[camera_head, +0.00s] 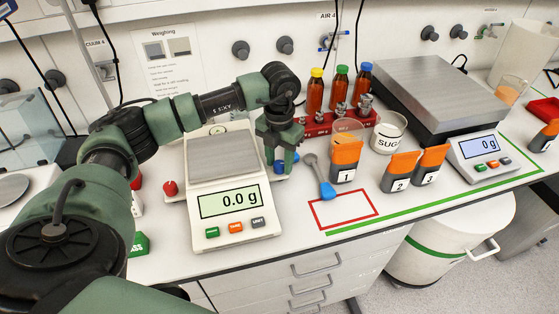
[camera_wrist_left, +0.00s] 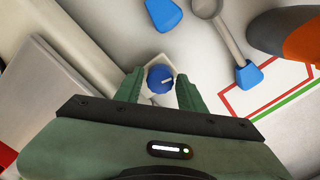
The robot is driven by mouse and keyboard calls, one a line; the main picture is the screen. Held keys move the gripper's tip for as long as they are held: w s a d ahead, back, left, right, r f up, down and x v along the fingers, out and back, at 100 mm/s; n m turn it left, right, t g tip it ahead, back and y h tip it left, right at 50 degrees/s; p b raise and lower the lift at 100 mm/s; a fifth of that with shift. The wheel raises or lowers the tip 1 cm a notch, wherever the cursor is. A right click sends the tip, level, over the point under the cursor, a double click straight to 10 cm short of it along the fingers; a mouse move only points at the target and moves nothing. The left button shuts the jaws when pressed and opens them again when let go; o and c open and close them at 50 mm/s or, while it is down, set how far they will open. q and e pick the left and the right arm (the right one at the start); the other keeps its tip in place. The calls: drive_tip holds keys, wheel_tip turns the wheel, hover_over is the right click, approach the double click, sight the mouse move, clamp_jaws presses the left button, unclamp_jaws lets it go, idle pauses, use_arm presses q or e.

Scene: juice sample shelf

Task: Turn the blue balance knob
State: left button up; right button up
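The blue balance knob (camera_wrist_left: 160,79) has a white line on its face and sits on a small light tab. The balance reads 0.0 g. My left gripper (camera_head: 279,166) points down over the knob. In the left wrist view its two green fingers (camera_wrist_left: 159,91) are apart, on either side of the knob, with a gap showing on each side. It is open and not gripping the knob. My right gripper is not in view.
A red knob (camera_head: 170,188) is at the balance's left. A blue-handled spoon (camera_head: 326,186) lies to the right, near a red outlined rectangle (camera_head: 343,223). Numbered orange-topped holders (camera_head: 345,160), a sugar jar (camera_head: 389,140) and a red bottle rack (camera_head: 317,128) stand further right and behind.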

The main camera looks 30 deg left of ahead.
sight(280, 164)
use_arm(q)
wheel_tip(280, 164, up, 8)
drive_tip(key=shift+f+b, duration=0.15)
drive_tip(key=shift+b, duration=0.65)
